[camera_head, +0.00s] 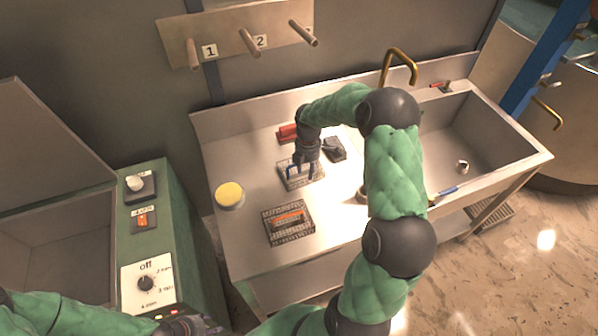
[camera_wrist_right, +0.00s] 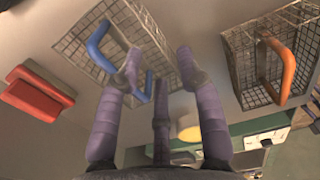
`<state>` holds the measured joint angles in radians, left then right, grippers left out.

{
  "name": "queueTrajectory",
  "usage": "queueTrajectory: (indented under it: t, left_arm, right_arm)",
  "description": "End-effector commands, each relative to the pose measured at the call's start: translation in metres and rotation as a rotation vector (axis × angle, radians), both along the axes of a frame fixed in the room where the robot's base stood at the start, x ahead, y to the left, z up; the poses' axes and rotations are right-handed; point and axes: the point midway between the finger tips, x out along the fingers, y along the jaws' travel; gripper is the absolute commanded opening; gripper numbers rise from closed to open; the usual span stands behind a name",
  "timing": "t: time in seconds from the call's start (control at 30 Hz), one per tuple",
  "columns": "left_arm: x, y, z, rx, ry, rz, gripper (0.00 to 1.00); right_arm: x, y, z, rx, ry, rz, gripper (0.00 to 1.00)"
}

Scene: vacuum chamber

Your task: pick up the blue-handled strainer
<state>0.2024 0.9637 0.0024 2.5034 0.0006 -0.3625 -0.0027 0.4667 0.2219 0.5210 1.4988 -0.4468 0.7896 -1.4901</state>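The blue-handled strainer (camera_head: 297,183) is a wire mesh basket standing on the metal counter, partly hidden behind my right gripper. In the right wrist view, its mesh (camera_wrist_right: 150,40) and blue handle (camera_wrist_right: 97,45) show ahead of the fingers. My right gripper (camera_head: 303,163) is right above the basket, pointing down. In the wrist view, its purple fingers (camera_wrist_right: 158,68) are spread apart, and one overlaps the blue handle; I cannot tell whether they touch. My left gripper (camera_head: 190,326) shows only partly at the bottom edge, low by the green cabinet; its fingers are unclear.
An orange-handled strainer (camera_head: 289,236) stands nearer the counter's front. A yellow-topped round container (camera_head: 229,195) is to the left. A red block (camera_head: 287,133) and a dark object (camera_head: 334,149) lie close behind the gripper. A sink (camera_head: 470,135) is to the right.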

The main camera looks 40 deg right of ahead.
Motion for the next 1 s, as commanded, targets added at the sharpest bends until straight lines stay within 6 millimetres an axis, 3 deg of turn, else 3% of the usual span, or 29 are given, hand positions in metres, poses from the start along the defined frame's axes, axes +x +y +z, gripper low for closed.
queueTrajectory:
  t: [0.1, 0.33, 0.6, 0.87, 1.0]
  left_arm:
    - [0.0, 0.0, -0.002, 0.0, 0.0, 0.0, 0.46]
    - [0.0, 0.0, -0.004, 0.0, 0.0, 0.0, 0.46]
    - [0.0, 0.0, -0.009, 0.0, 0.0, 0.0, 0.46]
    - [0.0, 0.0, -0.009, 0.0, 0.0, 0.0, 0.46]
    - [0.0, 0.0, -0.009, 0.0, 0.0, 0.0, 0.46]
  right_arm:
    - [0.0, 0.0, -0.015, 0.001, 0.001, -0.002, 0.37]
    - [0.002, 0.0, -0.03, 0.0, 0.0, -0.002, 0.37]
    - [0.004, 0.0, -0.066, 0.001, 0.001, -0.003, 0.37]
    - [0.004, 0.0, -0.07, 0.0, -0.001, -0.002, 0.37]
    - [0.004, 0.0, -0.07, 0.0, -0.001, -0.002, 0.01]
